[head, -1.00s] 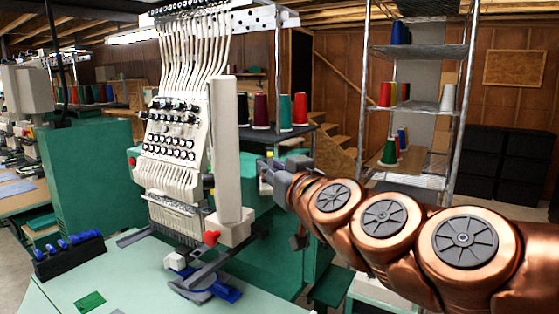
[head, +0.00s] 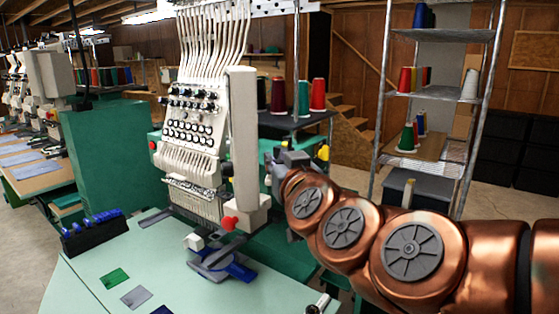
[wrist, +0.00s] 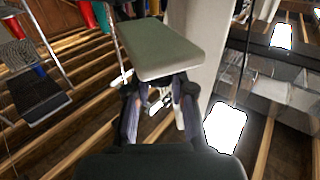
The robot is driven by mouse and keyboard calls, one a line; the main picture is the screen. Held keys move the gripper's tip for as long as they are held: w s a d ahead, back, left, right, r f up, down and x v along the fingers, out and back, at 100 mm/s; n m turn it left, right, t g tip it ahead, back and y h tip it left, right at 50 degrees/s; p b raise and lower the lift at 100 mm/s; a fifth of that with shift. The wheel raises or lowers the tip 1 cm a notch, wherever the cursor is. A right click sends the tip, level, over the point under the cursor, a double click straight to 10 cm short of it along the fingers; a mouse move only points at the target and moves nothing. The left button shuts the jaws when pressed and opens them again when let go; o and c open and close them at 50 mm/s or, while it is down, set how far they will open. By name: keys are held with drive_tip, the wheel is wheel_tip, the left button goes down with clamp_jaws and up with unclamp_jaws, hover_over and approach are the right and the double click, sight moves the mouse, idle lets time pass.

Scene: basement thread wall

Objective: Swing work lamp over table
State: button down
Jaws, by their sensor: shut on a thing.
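My gripper (head: 272,168) is at the right side of the white embroidery machine head (head: 195,135), close to its tall cream upright panel (head: 243,140). Its fingertips are largely hidden there. In the wrist view my gripper (wrist: 160,105) is closed around a pale grey-green slab (wrist: 160,50), which stands out just beyond the fingers. I cannot tell for certain whether this slab is the work lamp. The pale green table (head: 150,265) is in front of the machine, to the lower left of my gripper.
A blue hoop clamp (head: 232,268), green and grey patches (head: 117,277) and a black rack of blue bobbins (head: 92,232) are on the table. A wire shelf (head: 440,92) with thread cones stands behind my arm. Floor shows at left.

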drive_tip(key=c, duration=1)
unclamp_jaws()
drive_tip(key=shift+f, duration=0.15)
drive_tip(key=shift+c, duration=0.2)
drive_tip(key=v, duration=1.2)
